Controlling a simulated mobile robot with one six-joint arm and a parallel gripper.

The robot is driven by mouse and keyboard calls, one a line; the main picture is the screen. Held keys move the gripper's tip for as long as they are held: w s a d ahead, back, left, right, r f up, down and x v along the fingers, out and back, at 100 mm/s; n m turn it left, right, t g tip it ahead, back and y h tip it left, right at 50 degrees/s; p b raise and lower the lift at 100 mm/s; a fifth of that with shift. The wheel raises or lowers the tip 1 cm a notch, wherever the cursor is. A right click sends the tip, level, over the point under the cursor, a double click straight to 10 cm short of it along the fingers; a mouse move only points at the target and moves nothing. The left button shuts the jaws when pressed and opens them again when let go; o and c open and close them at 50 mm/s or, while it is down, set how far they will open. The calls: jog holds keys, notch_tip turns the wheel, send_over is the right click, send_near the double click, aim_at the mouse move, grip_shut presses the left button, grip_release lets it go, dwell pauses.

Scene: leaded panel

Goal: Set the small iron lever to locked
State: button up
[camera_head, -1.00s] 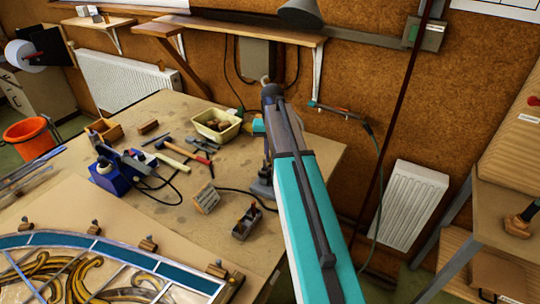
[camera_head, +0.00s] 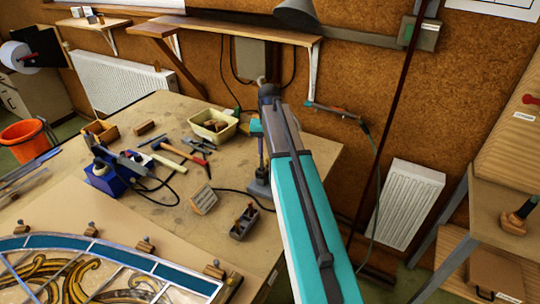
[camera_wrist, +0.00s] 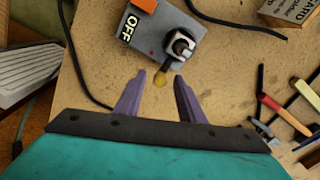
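A small grey box (camera_wrist: 165,32) with an "OFF" label lies on the bench in the wrist view. A short dark metal lever (camera_wrist: 181,46) stands on it in a dark collar; I take this as the iron lever. No "locked" mark is readable. My gripper (camera_wrist: 160,76) is open and empty, its two purple fingers pointing at the box edge just short of the lever. A small yellow disc shows between the fingertips. In the head view the grey box (camera_head: 258,188) sits near the bench's right edge, under my gripper, partly hidden by my arm.
The bench (camera_head: 165,205) also holds a lettered wooden block (camera_head: 204,200), a small metal plane (camera_head: 244,221), a cream tray (camera_head: 213,125), a hammer and other tools. A dark cable runs to the box. The leaded panel (camera_head: 100,280) lies at front left.

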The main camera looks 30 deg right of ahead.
jog(key=shift+r, duration=0.1)
notch_tip(320, 180, up, 14)
jog(key=p, duration=0.5)
jog(key=shift+f, duration=0.2)
dwell(0.8)
